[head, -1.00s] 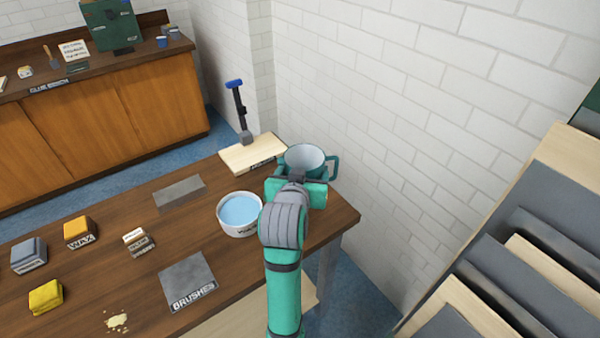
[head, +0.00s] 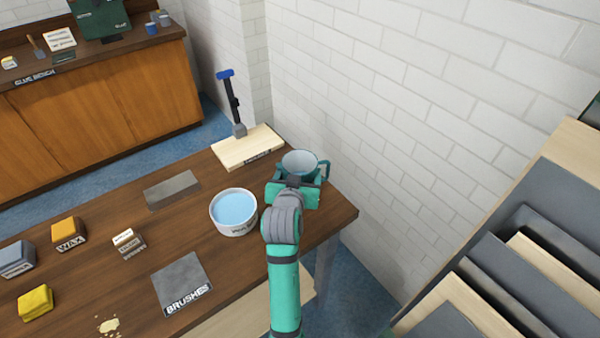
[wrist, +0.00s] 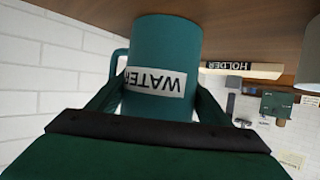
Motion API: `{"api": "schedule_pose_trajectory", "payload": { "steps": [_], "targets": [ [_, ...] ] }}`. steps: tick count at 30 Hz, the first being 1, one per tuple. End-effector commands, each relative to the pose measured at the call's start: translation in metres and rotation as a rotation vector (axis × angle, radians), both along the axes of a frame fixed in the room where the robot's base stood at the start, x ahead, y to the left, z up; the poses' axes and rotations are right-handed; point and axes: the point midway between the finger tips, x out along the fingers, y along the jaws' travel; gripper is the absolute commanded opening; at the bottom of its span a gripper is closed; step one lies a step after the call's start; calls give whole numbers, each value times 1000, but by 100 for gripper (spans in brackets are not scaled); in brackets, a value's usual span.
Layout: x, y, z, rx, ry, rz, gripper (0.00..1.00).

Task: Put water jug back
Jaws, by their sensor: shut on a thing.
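The teal water jug (head: 301,163) is at the right back part of the wooden bench, upright, with its handle on the right. In the wrist view the jug (wrist: 162,45) shows its "WATER" label, upside down in that picture. My gripper (head: 296,182) is shut on the jug, one finger on each side of its body. The jug's base is hidden in the head view, so I cannot tell there whether it touches the bench. A white bowl of water (head: 234,211) stands on the bench to the left of my gripper.
A pale holder board (head: 246,148) with an upright blue-topped tool (head: 232,102) lies behind the jug. A grey brushes mat (head: 181,283), wax block (head: 68,233) and yellow cloth (head: 35,302) are on the left. A white brick wall (head: 400,110) is close on the right.

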Motion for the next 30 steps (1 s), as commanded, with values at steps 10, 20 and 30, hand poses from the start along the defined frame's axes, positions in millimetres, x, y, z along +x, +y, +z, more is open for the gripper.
{"api": "schedule_pose_trajectory", "payload": {
  "steps": [10, 20, 30],
  "targets": [
    [0, 0, -2, 0, -1, 0, 28],
    [0, -3, -2, 0, 0, -4, 91],
    [-28, 2, 13, -1, -2, -3, 91]
  ]
}}
